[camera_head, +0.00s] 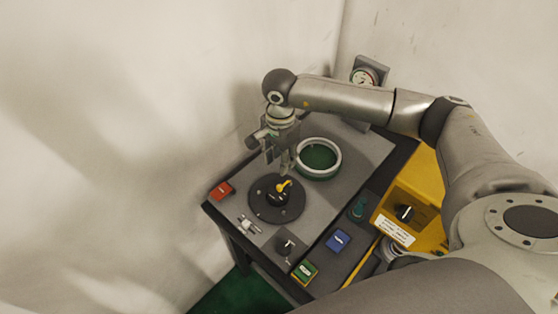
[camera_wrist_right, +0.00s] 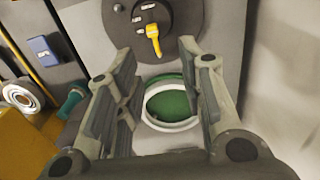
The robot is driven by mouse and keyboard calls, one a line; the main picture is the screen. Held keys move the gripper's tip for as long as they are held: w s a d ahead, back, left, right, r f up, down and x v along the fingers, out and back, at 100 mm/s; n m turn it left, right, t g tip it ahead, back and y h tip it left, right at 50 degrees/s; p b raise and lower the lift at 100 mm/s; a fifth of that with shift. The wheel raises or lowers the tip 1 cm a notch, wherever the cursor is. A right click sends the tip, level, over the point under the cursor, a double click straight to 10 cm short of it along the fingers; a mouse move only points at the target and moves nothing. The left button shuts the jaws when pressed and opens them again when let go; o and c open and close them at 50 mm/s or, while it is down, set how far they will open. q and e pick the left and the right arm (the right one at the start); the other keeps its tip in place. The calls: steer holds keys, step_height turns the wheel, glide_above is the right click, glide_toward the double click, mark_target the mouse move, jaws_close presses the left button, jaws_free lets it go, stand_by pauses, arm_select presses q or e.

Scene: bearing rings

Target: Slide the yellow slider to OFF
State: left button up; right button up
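A yellow slider-like handle (camera_head: 284,186) sits on a round black plate (camera_head: 276,211) on the grey panel. The yellow handle also shows in the right wrist view (camera_wrist_right: 153,38), top centre, beside small white labels whose text is too small to read. My right gripper (camera_head: 287,168) points down just behind the handle in the head view, seemingly apart from it. In the wrist view its two fingers (camera_wrist_right: 165,68) are spread wide with nothing between them. The handle lies beyond the fingertips. My left gripper is not in view.
A pale ring (camera_head: 337,166) with a green inside stands right of the gripper. A yellow box (camera_head: 398,205) stands right. Walls close off the back and left.

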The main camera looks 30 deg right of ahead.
mark_target(280, 186)
steer(key=s+f+p, duration=0.1)
steer(key=f, duration=0.1)
steer(key=s+a+f+p, duration=0.1)
steer(key=shift+s+a+f, duration=0.1)
steer(key=shift+f, duration=0.3)
steer(key=f, duration=0.3)
steer(key=w+f+p, duration=0.1)
steer(key=shift+d+f, duration=0.25)
steer(key=shift+f, duration=0.5)
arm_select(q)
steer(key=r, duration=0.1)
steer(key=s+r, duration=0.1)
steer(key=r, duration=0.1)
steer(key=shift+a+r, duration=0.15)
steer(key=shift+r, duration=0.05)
arm_select(e)
steer(key=shift+s+a+f, duration=0.1)
steer(key=shift+s+f, duration=0.05)
steer(key=shift+f, duration=0.1)
steer(key=shift+f, duration=0.1)
steer(key=shift+c, duration=0.2)
